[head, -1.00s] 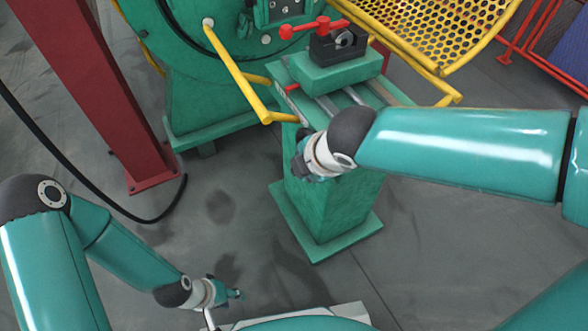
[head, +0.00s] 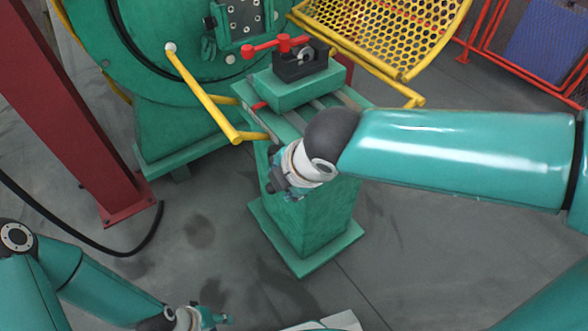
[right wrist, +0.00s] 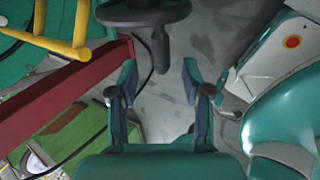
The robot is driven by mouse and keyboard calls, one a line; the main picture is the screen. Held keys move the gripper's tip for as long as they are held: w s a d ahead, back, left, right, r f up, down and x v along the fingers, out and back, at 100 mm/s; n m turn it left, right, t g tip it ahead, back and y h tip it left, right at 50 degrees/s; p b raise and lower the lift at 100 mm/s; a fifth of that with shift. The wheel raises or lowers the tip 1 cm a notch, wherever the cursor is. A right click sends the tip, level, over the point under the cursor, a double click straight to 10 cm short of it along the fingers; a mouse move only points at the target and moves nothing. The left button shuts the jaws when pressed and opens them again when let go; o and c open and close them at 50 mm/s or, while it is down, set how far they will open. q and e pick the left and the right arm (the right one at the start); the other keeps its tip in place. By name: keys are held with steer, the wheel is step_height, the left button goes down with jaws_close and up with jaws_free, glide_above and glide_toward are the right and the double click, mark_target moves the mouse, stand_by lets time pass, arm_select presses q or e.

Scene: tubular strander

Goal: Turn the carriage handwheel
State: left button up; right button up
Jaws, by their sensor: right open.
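In the right wrist view, a dark grey handwheel (right wrist: 145,14) with a grip handle (right wrist: 160,50) shows at the top edge, partly cut off. My right gripper (right wrist: 160,82) is open, with nothing between its fingers; the wheel and its handle lie beyond the fingertips. In the head view my right gripper (head: 277,182) is in front of the green carriage pedestal (head: 315,225), and I cannot clearly make out the wheel there. My left gripper (head: 215,318) is low at the left near the bottom edge, far from the pedestal; its fingers are too small to judge.
A yellow bar handle (head: 203,95) sticks out from the green machine, left of the carriage. A red lever (head: 284,43) sits on top of the carriage. A yellow mesh guard (head: 385,30) is behind, and a red post (head: 75,110) stands left. Floor between is clear.

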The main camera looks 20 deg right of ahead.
steer(key=v, duration=0.8)
steer(key=shift+s+r, duration=0.15)
steer(key=shift+r, duration=0.1)
steer(key=shift+d, duration=0.1)
